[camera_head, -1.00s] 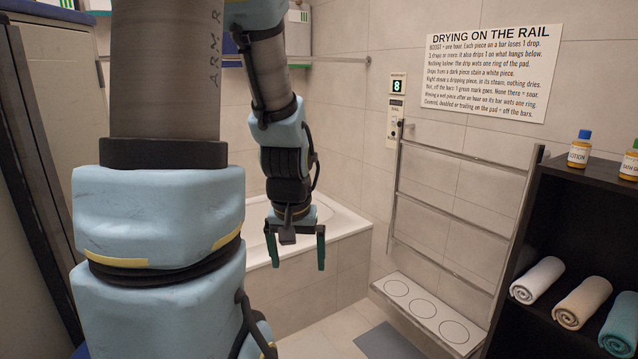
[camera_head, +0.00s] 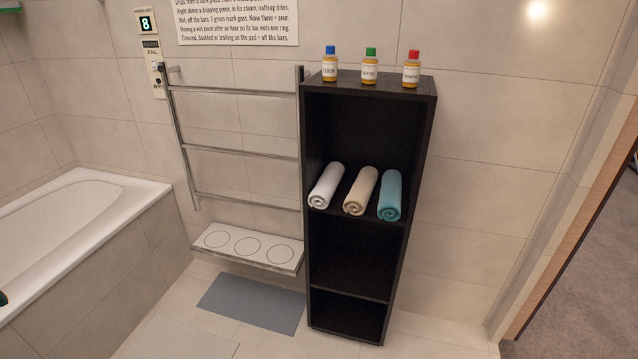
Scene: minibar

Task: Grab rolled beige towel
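The rolled beige towel (camera_head: 361,191) lies on a middle shelf of the black shelf unit (camera_head: 420,180), its rolled end facing out. A rolled white towel (camera_head: 326,187) lies to its left and a rolled teal towel (camera_head: 390,196) to its right, both close beside it.
Three small bottles (camera_head: 370,67) stand on the unit's top. Left of it are a metal towel rail (camera_head: 235,150), a low ledge with three rings (camera_head: 280,257) and a grey mat (camera_head: 252,303). A bathtub (camera_head: 90,240) stands at left. The floor right of the unit is clear.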

